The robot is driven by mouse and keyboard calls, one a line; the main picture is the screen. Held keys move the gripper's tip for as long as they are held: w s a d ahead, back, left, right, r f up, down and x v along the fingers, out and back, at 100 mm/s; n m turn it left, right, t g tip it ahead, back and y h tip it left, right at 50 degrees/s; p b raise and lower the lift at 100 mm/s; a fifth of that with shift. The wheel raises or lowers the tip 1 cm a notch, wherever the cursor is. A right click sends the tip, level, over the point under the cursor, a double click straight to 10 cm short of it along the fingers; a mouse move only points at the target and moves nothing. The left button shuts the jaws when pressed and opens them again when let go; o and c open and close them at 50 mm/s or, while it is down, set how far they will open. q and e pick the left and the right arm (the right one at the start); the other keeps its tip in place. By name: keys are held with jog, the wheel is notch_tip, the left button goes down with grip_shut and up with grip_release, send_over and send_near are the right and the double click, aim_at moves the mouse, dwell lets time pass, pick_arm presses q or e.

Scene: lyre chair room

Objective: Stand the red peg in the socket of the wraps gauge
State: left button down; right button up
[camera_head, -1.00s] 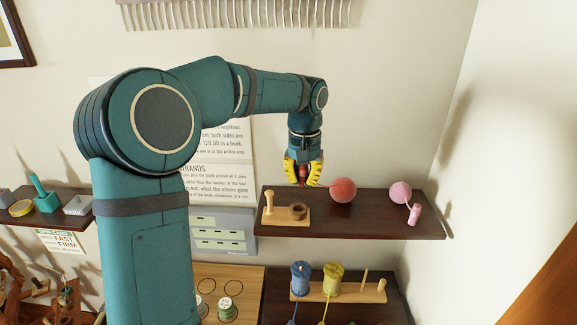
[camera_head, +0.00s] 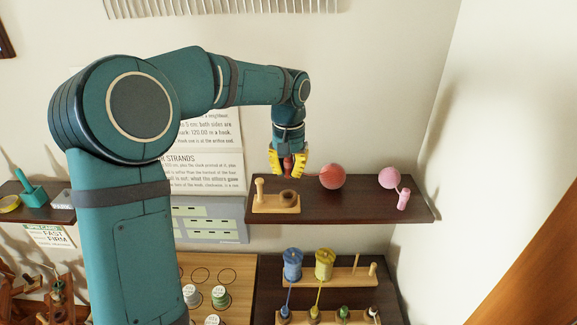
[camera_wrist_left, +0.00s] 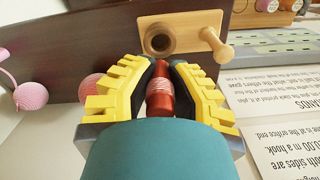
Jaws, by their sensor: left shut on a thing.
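The wraps gauge (camera_head: 266,208) is a pale wooden block on the upper dark shelf, with an upright wooden peg at its left and a round ring-like socket (camera_head: 287,197) at its right. My left gripper (camera_head: 287,168) has yellow fingers and is shut on the red peg (camera_head: 288,164), just above and behind the socket. In the left wrist view the red peg (camera_wrist_left: 160,97), wound with pale red thread, sits between the fingers, apart from the dark-holed socket (camera_wrist_left: 160,39). My right gripper is not in view.
A red yarn ball (camera_head: 332,176) sits right of the gauge, close to my gripper. A pink ball (camera_head: 389,178) and pink peg (camera_head: 403,199) are further right on the shelf (camera_head: 350,209). Below, blue (camera_head: 292,264) and yellow (camera_head: 325,264) spools stand on a lower shelf.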

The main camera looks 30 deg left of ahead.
aim_at(288, 190)
pick_arm(q)
jog(key=shift+f+b, duration=1.3)
jog(key=shift+f, duration=1)
jog(key=shift+p, duration=0.45)
jog(key=shift+f+b, duration=0.6)
jog(key=shift+f, duration=0.4)
jog(key=c, duration=1)
grip_release()
jog(key=shift+r, duration=0.1)
notch_tip(288, 190, up, 12)
jog(key=shift+f, duration=0.1)
